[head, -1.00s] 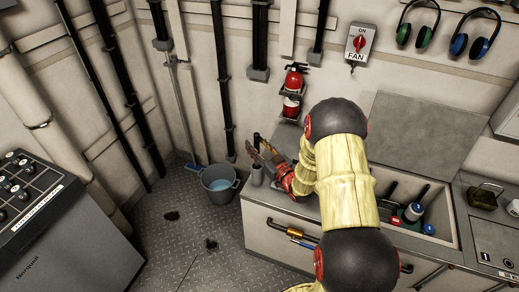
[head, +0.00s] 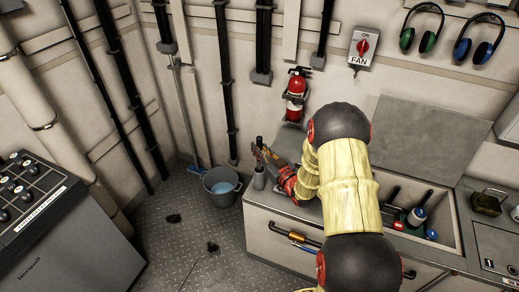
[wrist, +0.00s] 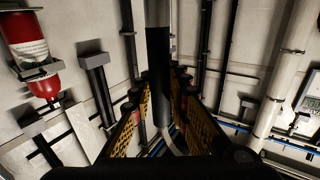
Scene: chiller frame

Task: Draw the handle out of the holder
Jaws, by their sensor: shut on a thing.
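The holder (head: 259,179) is a small grey upright cup at the left end of the counter. The black handle (head: 259,142) stands upright above it at my gripper (head: 263,155). In the wrist view the black handle (wrist: 158,75) runs between the two yellow-padded fingers of my gripper (wrist: 160,100), which are shut on it. A grey cylindrical part (wrist: 157,12) continues from the black one at the top edge; I cannot tell whether it is shaft or holder. My fingers hide part of the handle in the head view, and I cannot see how deep it sits.
A grey bucket (head: 220,187) stands on the floor left of the counter. A red fire extinguisher (head: 296,95) hangs on the wall behind my gripper. A sink-like bin (head: 452,212) with tools lies to the right. Open space lies above the holder.

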